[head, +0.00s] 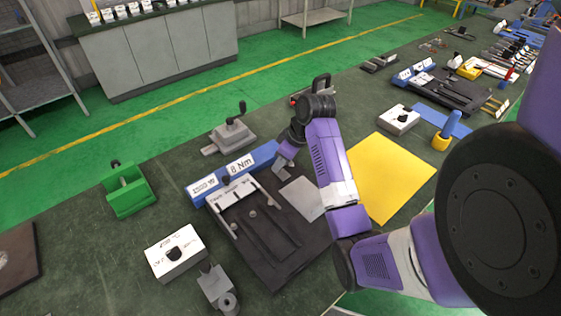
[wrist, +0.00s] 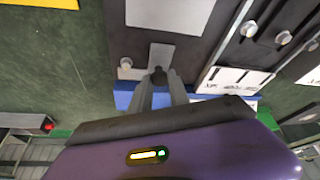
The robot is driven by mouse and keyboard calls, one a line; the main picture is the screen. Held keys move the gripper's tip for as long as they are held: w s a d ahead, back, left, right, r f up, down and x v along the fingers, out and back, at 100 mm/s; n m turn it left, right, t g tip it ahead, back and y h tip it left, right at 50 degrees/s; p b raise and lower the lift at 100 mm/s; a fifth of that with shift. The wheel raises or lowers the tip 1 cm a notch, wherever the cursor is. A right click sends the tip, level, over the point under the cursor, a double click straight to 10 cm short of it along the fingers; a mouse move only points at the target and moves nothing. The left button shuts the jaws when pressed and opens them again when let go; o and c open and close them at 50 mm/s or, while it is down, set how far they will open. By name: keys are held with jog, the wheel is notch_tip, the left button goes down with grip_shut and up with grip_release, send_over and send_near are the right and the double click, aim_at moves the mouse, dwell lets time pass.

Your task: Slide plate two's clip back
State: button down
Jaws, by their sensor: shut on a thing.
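My gripper (head: 284,168) reaches down to the blue-edged end of a dark fixture tray (head: 290,262) in the head view. In the wrist view its two grey fingers (wrist: 158,88) are shut on a small dark knob, which seems to belong to the clip (wrist: 161,56), a light grey piece. A round bolt head (wrist: 125,63) sits left of the clip. Which plate is plate two cannot be read here.
A blue block (head: 262,156) with "1500 W" and "8 Nm" labels borders the tray. White label strips (head: 232,190) and other bolts sit beside it.

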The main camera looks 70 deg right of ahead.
aim_at(283, 169)
dwell(0.6)
jog(key=shift+w+d+r, duration=0.1)
jog(key=shift+w+d, duration=0.25)
jog(key=shift+w, duration=0.3)
jog(key=shift+w+d, duration=0.35)
jog(key=shift+w, duration=0.25)
jog(key=c, duration=1.2)
grip_release()
jog(key=shift+c, duration=0.2)
jog(key=v, duration=0.7)
jog(key=shift+s+r, duration=0.2)
jog(key=shift+r, duration=0.1)
